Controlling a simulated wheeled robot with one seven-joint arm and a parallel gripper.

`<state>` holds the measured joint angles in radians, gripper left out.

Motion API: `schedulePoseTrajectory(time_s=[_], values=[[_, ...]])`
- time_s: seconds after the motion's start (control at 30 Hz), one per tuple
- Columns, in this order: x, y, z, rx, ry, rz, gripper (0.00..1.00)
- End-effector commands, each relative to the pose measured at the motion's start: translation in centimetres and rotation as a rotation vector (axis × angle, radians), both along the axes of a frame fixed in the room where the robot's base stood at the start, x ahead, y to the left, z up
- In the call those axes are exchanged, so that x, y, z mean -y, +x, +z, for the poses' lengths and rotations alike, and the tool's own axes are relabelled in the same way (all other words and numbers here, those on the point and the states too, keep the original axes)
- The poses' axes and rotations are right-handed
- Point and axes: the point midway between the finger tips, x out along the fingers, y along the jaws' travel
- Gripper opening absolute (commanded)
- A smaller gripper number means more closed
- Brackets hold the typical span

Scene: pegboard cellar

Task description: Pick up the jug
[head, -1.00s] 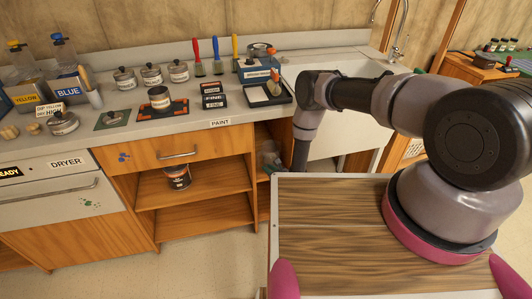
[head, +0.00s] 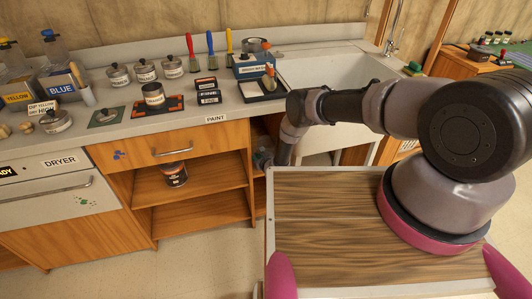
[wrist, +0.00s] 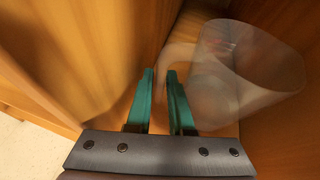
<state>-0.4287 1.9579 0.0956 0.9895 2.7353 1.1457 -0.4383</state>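The clear jug (wrist: 250,75) stands inside a wooden cupboard space in the wrist view, blurred, with its handle on the left side.
Wooden walls (wrist: 75,50) rise close on the left of my gripper. A counter (head: 240,110) with paint tins and brushes is above, and a white sink (head: 330,75) is to the right. Open shelves (head: 200,185) hold a tin (head: 174,174) left of the opening.

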Motion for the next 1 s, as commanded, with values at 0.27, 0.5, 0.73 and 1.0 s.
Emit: schedulePoseTrajectory(time_s=[0.27,0.5,0.73,1.0], values=[[-0.15,0.29,-0.08,0.000,0.000,0.000,0.20],[-0.14,0.27,-0.07,0.000,0.000,-0.001,0.00],[-0.13,0.27,-0.07,0.000,0.000,-0.001,0.00],[-0.13,0.27,-0.07,0.000,0.000,-0.001,0.00]])
